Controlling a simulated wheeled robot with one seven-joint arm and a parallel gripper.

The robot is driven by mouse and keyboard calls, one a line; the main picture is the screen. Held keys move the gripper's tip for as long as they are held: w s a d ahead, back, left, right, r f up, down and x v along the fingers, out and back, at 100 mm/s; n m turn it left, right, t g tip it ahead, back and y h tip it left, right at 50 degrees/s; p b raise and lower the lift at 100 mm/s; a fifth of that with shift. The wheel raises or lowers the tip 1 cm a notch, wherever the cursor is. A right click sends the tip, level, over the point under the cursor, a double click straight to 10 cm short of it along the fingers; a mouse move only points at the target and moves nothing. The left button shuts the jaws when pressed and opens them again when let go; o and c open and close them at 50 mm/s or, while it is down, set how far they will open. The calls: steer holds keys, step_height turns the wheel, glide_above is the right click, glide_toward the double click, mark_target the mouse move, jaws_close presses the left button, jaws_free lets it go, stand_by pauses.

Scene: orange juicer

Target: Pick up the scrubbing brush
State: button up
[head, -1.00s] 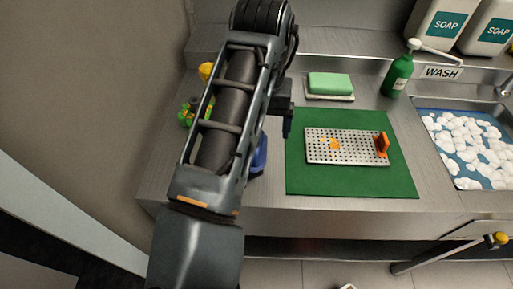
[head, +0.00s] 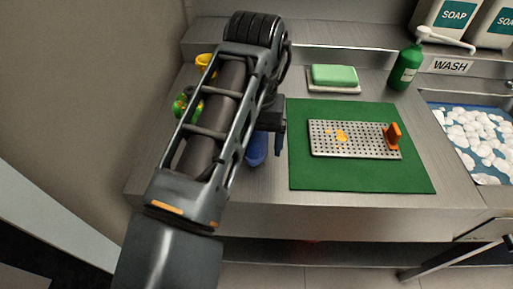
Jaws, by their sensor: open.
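A rounded blue object (head: 257,149) lies on the steel counter left of the green mat, partly hidden by my arm. It may be the scrubbing brush, but its bristles do not show and I cannot tell for sure. My gripper (head: 278,143) points down just right of the blue object, by the mat's left edge. It is open, seen from the side, and no object shows between its fingers. Whether it touches the blue object or the counter is not clear.
The green mat (head: 310,178) bears a perforated metal plate (head: 365,144) with an orange handle (head: 392,136). A green sponge (head: 334,75) and a soap pump bottle (head: 406,68) stand behind. A yellow cup (head: 205,62) and a green-and-red item (head: 181,106) are left of my arm. A sink (head: 432,105) is at right.

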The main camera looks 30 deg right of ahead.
steer(key=shift+f, duration=0.65)
steer(key=shift+c, duration=0.4)
steer(key=c, duration=1.1)
